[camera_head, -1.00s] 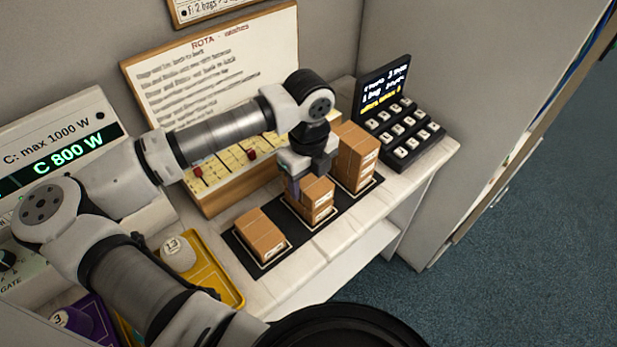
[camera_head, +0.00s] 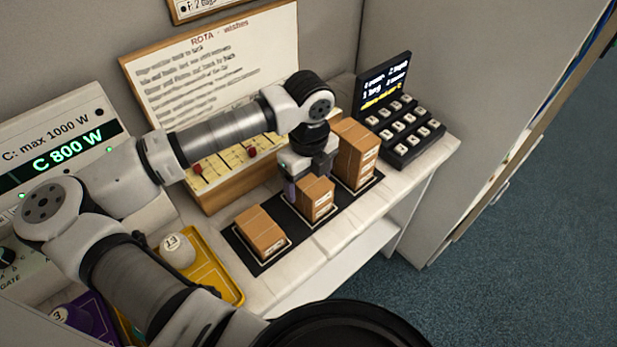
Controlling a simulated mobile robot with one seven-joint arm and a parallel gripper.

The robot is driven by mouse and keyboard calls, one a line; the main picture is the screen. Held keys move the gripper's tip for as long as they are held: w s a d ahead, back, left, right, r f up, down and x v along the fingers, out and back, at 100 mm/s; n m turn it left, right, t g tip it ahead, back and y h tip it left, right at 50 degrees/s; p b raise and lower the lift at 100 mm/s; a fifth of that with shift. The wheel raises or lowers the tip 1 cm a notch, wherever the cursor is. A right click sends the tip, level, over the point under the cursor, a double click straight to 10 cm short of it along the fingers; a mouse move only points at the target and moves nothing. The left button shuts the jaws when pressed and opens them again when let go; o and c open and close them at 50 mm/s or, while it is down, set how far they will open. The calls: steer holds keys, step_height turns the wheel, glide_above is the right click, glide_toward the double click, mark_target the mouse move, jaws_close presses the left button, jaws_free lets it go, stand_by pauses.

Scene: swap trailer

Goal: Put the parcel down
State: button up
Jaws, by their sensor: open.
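Brown cardboard parcels stand in three places on a black mat (camera_head: 287,227). The left parcel (camera_head: 261,231) is low, the middle parcel stack (camera_head: 317,198) is taller and the right parcel stack (camera_head: 356,154) is the tallest. My gripper (camera_head: 307,180) points down right at the middle stack, over its back left part. It is open. One finger shows at the stack's left side; the other finger is hard to make out. The middle stack rests on its marked place on the mat, and my gripper hides part of its top.
A black keypad with a screen (camera_head: 397,118) stands at the back right. A wooden board with pegs (camera_head: 232,170) is behind the mat. A yellow tray (camera_head: 222,281) with a white ball-like piece (camera_head: 177,250) lies at the left. The counter's front strip (camera_head: 335,239) is clear.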

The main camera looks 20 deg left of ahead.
mark_target(309, 178)
steer(key=shift+r+p, duration=0.3)
steer(key=shift+r+b, duration=0.35)
steer(key=shift+b, duration=0.1)
step_height(309, 178, up, 11)
steer(key=b, duration=0.2)
